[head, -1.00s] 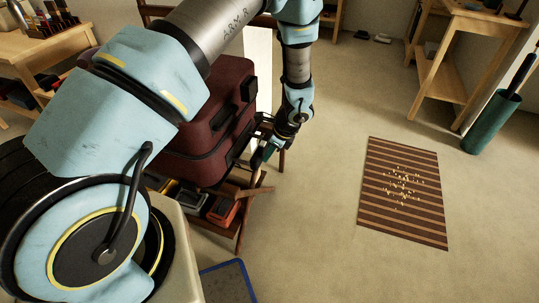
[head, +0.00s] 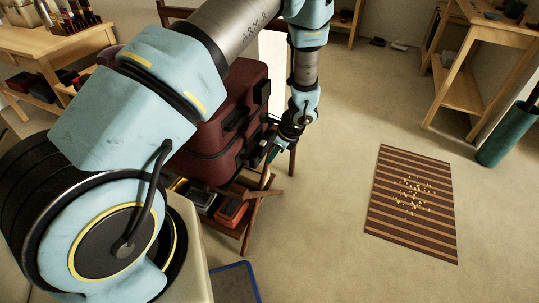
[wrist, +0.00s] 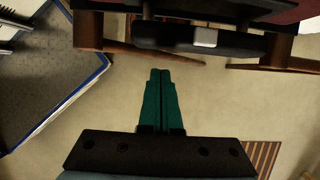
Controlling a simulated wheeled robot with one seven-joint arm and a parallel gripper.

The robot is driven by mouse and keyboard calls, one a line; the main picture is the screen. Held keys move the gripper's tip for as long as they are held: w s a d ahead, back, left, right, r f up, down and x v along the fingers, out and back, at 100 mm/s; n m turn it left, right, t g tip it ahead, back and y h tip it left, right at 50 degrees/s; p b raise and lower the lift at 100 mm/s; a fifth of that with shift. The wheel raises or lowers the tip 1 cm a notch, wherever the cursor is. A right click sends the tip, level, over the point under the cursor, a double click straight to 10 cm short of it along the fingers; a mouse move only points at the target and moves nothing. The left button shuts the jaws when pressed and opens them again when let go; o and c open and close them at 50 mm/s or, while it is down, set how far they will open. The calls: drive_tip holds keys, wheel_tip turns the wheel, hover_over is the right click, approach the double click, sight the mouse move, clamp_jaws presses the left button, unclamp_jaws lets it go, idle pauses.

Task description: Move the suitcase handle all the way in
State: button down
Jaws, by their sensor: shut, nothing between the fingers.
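The dark red suitcase (head: 225,130) rests on a wooden rack to the right of my arm in the head view. My arm covers part of it. In the wrist view, a black bar with a small grey patch (wrist: 180,38) runs along the suitcase side. It looks like the handle, but I cannot tell how far out it is. My gripper (head: 272,154) is beside the suitcase's right side. Its green fingers (wrist: 160,72) are shut together and empty. Their tips point toward the bar, with floor showing between them in the picture.
The wooden rack (head: 247,222) holds several items on a shelf under the suitcase. A striped mat (head: 390,220) with small pale bits lies at right. A blue-edged grey mat (head: 232,284) lies near my base. Open floor (head: 330,190) lies between rack and striped mat.

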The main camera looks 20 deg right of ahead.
drive_tip(key=s+d+f+v, duration=0.1)
drive_tip(key=v, duration=1)
drive_tip(key=w+a+r+n+g+h+p, duration=0.1)
drive_tip(key=w+a+r+n+g+p, duration=0.2)
drive_tip(key=a+r+n, duration=1.25)
drive_tip(key=s+a+r+n+h+p, duration=0.1)
drive_tip(key=s+a+r+n+p, duration=0.1)
drive_tip(key=a+r+n, duration=0.3)
drive_tip(key=s+a+r+n+t+h+p, duration=0.1)
drive_tip(key=s+a+r+n+p, duration=0.1)
drive_tip(key=s+a+r+n, duration=0.2)
drive_tip(key=a+r+n, duration=0.1)
drive_tip(key=a+r, duration=0.2)
drive_tip(key=a, duration=0.3)
drive_tip(key=shift+s+a+t+p, duration=0.2)
drive_tip(key=shift+a+t+p, duration=0.1)
drive_tip(key=shift+a, duration=0.1)
